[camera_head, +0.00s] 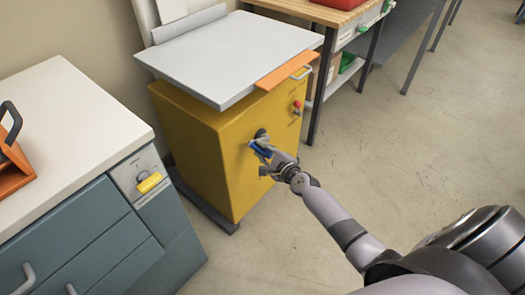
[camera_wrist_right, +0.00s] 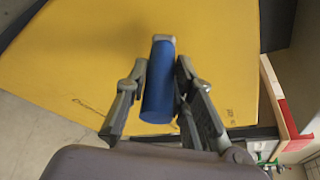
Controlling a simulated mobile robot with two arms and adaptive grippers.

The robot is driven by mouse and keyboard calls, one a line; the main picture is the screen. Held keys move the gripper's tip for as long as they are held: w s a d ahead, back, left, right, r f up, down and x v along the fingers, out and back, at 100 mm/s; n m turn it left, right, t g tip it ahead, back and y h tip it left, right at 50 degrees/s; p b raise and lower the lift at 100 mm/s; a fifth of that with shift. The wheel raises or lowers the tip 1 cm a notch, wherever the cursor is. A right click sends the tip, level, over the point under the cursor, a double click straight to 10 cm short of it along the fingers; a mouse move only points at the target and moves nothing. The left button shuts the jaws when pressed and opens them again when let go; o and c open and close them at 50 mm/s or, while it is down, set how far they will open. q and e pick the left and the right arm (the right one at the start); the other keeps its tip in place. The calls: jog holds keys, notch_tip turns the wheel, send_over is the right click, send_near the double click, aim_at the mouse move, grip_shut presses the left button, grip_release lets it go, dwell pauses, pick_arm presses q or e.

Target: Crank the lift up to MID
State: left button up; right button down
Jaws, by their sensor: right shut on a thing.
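The lift is a yellow cabinet (camera_head: 205,150) with a grey platform (camera_head: 235,52) on top. Its crank (camera_head: 262,134) is on the front face, with a blue handle. My right gripper (camera_head: 265,152) reaches the crank from the lower right and is shut on the blue handle (camera_wrist_right: 159,82). In the right wrist view the handle stands between the two fingers (camera_wrist_right: 157,95), with the yellow face (camera_wrist_right: 225,60) behind it. Small marks on that face are too blurred to read. The platform's height mark cannot be made out. My left gripper is not in view.
A red knob (camera_head: 296,106) is at the upper right of the lift's front. An orange strip (camera_head: 284,72) edges the platform. A white-topped cabinet (camera_head: 75,115) with a yellow switch (camera_head: 149,183) stands at left. A wooden bench (camera_head: 305,10) stands behind. Floor (camera_head: 410,140) at right is clear.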

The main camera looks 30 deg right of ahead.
jog(key=shift+w+d+r, duration=0.1)
jog(key=shift+d+r, duration=0.05)
jog(key=shift+d, duration=0.05)
jog(key=c, duration=1.6)
grip_release()
jog(key=shift+o, duration=1.2)
jog(key=shift+a, duration=0.1)
jog(key=v, duration=1.2)
